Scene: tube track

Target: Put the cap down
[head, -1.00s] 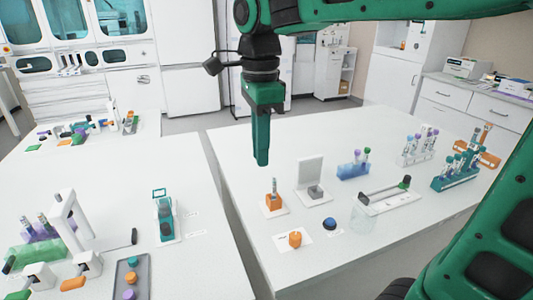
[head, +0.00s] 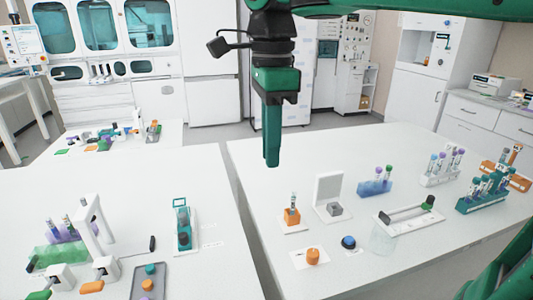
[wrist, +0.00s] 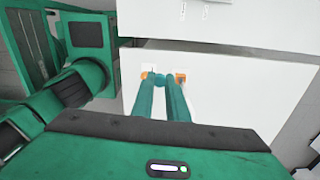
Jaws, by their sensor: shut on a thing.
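My gripper (head: 272,163) hangs fingers-down in the head view, high over the gap side of the right table. In the wrist view its two long fingers (wrist: 164,84) are shut on a small round teal cap (wrist: 160,79) at their tips. The cap cannot be made out in the head view. An orange cap-like piece (head: 313,256) sits on a white card on the right table. An orange block (head: 291,216) with an upright tube stands on a white pad behind it.
The right table also holds a blue dome button (head: 348,242), a clear beaker (head: 383,241), a grey block with an upright panel (head: 329,190) and several tube racks (head: 375,186). A teal holder (head: 183,228) stands on the left table. Bare tabletop lies near the right table's left edge.

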